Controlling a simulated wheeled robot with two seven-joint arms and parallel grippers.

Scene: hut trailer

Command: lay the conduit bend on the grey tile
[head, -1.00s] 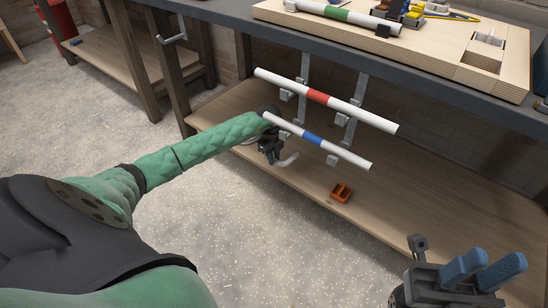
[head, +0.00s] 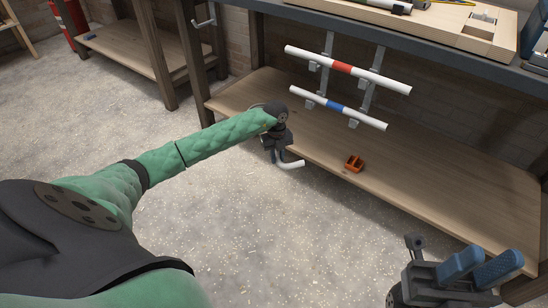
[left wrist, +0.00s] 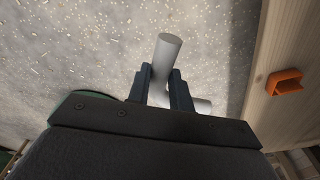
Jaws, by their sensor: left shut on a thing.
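The conduit bend (head: 292,164) is a pale grey-white bent tube held by my left gripper (head: 274,152), in front of the wooden lower shelf's edge. In the left wrist view, one straight end of the bend (left wrist: 167,52) stands up between the dark fingers of my left gripper (left wrist: 162,88). Another part of it shows low on the right, beyond the finger. My right gripper (head: 482,262), with blue fingers, is at the lower right. Its fingers are apart and empty. I cannot make out a grey tile in these views.
A workbench stands over the lower shelf (head: 440,185). White pipes with a red band (head: 342,68) and a blue band (head: 335,105) hang on brackets. The speckled floor (head: 270,230) is clear.

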